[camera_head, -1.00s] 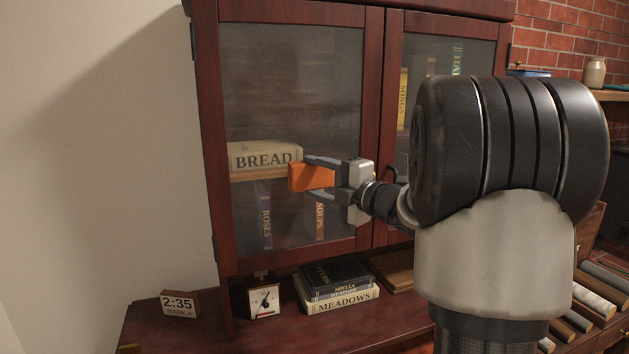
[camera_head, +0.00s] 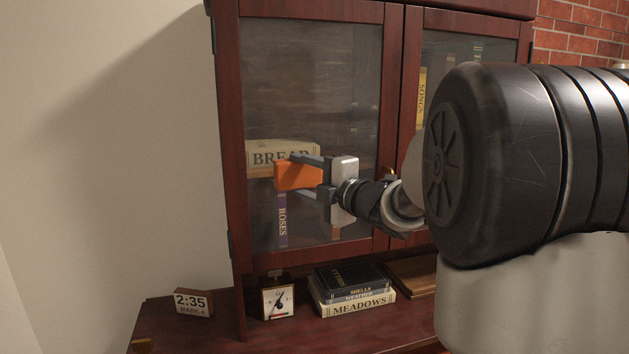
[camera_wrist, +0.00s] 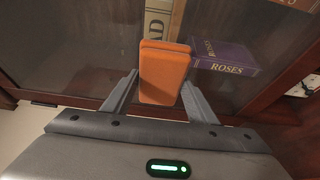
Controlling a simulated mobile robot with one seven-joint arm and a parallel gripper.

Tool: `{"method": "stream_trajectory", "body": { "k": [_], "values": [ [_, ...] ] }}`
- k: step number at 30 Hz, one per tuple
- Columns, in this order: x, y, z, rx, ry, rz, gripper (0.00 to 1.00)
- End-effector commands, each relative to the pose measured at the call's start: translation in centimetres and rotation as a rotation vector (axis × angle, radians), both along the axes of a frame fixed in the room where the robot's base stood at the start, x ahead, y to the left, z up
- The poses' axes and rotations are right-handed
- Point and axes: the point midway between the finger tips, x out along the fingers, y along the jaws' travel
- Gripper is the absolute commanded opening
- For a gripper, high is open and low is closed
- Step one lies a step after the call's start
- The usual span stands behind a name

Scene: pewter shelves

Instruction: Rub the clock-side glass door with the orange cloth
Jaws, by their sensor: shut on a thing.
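The orange cloth (camera_head: 297,175) is a folded block at the tip of my gripper (camera_head: 310,178). My gripper is shut on it. In the wrist view the cloth (camera_wrist: 163,73) stands between the two fingers (camera_wrist: 160,95). The left glass door (camera_head: 310,90), with a dark red wooden frame, is closed, and it is the one above the small clocks. The cloth is in front of its lower half and hides part of the books behind the glass. I cannot tell whether the cloth touches the glass. A square analog clock (camera_head: 278,301) stands on the ledge below.
A book stack (camera_head: 352,293) lies below the door, beside a wooden tray (camera_head: 412,276). The right glass door (camera_head: 460,60) is partly behind my arm. A bare wall (camera_head: 110,130) is at left.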

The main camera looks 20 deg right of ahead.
Motion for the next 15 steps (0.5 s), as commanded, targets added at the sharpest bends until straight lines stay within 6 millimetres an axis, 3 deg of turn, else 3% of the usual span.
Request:
{"method": "stream_trajectory", "body": {
  "k": [15],
  "values": [
    [-0.2,3.5,0.1,-0.002,-0.001,0.007,0.31]
  ]
}}
